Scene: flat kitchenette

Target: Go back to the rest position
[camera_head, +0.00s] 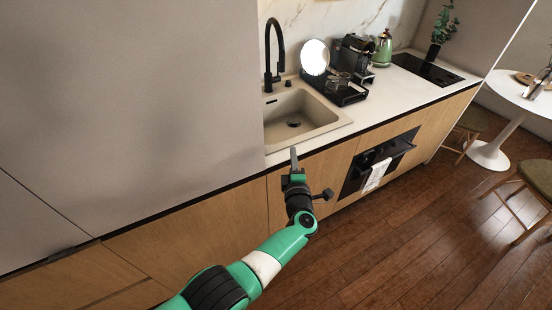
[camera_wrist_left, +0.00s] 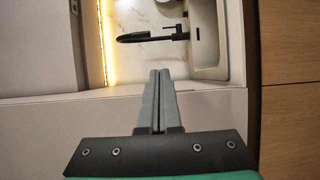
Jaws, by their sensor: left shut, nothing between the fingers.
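My left gripper (camera_head: 293,155) is in front of the counter's front edge, just below the near corner of the sink in the head view. Its green and black arm comes up from the bottom of the picture. In the left wrist view the two grey fingers (camera_wrist_left: 159,76) are pressed together with nothing between them, pointing towards the black tap and the backsplash. My right gripper is in neither view.
The sink (camera_head: 330,118) with a black tap (camera_head: 268,55) lies beyond the gripper. A coffee machine (camera_head: 352,57), green kettle (camera_head: 383,48) and hob (camera_head: 428,69) stand further right. A tall grey cabinet (camera_head: 130,100) rises on the left.

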